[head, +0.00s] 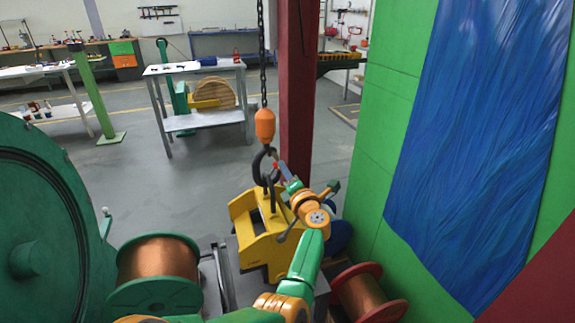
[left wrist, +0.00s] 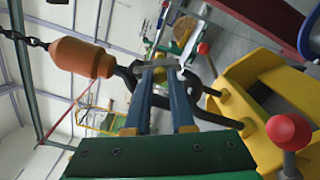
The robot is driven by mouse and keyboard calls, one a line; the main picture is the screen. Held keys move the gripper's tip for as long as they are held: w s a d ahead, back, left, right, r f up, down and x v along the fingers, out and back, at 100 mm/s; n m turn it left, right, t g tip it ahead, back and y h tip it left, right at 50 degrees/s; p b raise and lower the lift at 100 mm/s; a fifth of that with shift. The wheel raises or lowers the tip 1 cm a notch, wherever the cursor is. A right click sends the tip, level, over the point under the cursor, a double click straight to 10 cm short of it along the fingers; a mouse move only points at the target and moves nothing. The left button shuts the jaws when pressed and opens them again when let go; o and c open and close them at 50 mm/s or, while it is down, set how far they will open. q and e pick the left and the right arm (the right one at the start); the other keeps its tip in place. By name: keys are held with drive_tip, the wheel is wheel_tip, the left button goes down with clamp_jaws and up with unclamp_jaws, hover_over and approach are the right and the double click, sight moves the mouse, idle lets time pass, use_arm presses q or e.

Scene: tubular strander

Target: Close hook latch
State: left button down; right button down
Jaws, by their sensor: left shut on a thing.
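A dark hook (head: 257,166) hangs under an orange block (head: 265,125) on a chain. Below it is a yellow lifting device (head: 250,225), whose dark ring (head: 268,197) meets the hook. In the left wrist view, the hook (left wrist: 134,78) lies sideways beside the orange block (left wrist: 83,58). My left gripper (head: 277,163) reaches the hook from the right. Its blue fingers (left wrist: 160,72) are shut on a thin grey piece at the hook's mouth, apparently the hook latch (left wrist: 158,63). The fingertips partly hide it; I cannot tell whether the latch is closed. My right gripper is not visible.
A dark red post (head: 298,90) stands just behind the hook. Copper spools (head: 158,262) lie either side of the yellow device. A green panel with blue sheet (head: 480,130) borders the right. A red-knobbed lever (left wrist: 289,132) stands near my left gripper.

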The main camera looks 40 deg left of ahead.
use_arm(q)
drive_tip(key=shift+s+a+f+m, duration=0.1)
drive_tip(key=shift+m, duration=0.4)
drive_tip(key=c, duration=0.8)
unclamp_jaws()
drive_tip(key=shift+o, duration=0.2)
drive_tip(key=p+v, duration=0.1)
drive_tip(key=v, duration=0.6)
